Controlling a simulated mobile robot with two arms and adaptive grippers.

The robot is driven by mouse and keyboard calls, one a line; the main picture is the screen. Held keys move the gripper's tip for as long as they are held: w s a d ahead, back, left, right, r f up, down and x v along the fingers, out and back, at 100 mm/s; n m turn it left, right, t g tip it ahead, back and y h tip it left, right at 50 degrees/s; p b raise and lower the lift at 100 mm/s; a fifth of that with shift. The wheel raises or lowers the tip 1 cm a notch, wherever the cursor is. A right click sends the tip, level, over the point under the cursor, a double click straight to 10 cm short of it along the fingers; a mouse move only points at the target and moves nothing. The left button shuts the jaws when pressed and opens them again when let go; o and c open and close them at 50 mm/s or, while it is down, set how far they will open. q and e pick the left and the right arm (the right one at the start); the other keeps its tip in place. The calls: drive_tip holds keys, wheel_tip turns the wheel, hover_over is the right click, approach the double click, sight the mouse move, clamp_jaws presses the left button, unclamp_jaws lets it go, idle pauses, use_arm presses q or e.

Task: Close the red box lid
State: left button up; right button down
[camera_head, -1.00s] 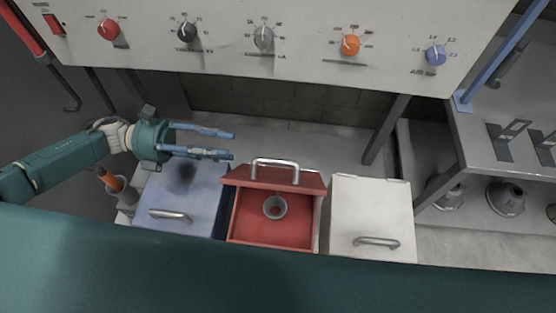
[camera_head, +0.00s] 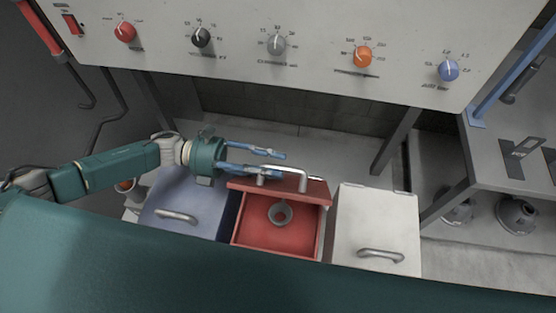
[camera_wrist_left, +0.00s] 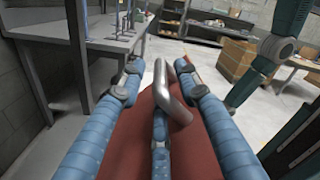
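The red box (camera_head: 262,236) stands in the middle of a row of three boxes. Its red lid (camera_head: 318,190) is raised at the back edge, with a metal handle (camera_head: 304,178) on it. A small grey funnel-like part (camera_head: 280,213) lies inside the box. My left gripper (camera_head: 276,164) is open, its blue fingers pointing right over the lid, close to the handle. In the left wrist view, the fingers spread on both sides of the bent handle (camera_wrist_left: 172,92), with the red lid (camera_wrist_left: 130,140) behind. I cannot tell whether they touch. My right gripper is not in view.
A blue-lidded box (camera_head: 185,200) is at the left and a white-lidded box (camera_head: 375,222) at the right, both closed. A panel with several knobs (camera_head: 290,45) hangs above. A grey table (camera_head: 500,165) stands at the right.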

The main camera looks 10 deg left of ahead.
use_arm(q)
drive_tip(key=shift+d, duration=0.75)
clamp_jaws()
drive_tip(key=shift+w, duration=0.1)
drive_tip(key=shift+s+f, duration=0.2)
drive_tip(key=shift+s, duration=0.05)
drive_tip(key=shift+s+f+m+b, duration=0.25)
drive_tip(key=shift+s+m+b, duration=0.1)
drive_tip(key=shift+b, duration=0.1)
drive_tip(key=s+f+m+b, duration=0.6)
drive_tip(key=s+f+b, duration=0.2)
drive_tip(key=b, duration=0.4)
drive_tip(key=shift+s, duration=0.25)
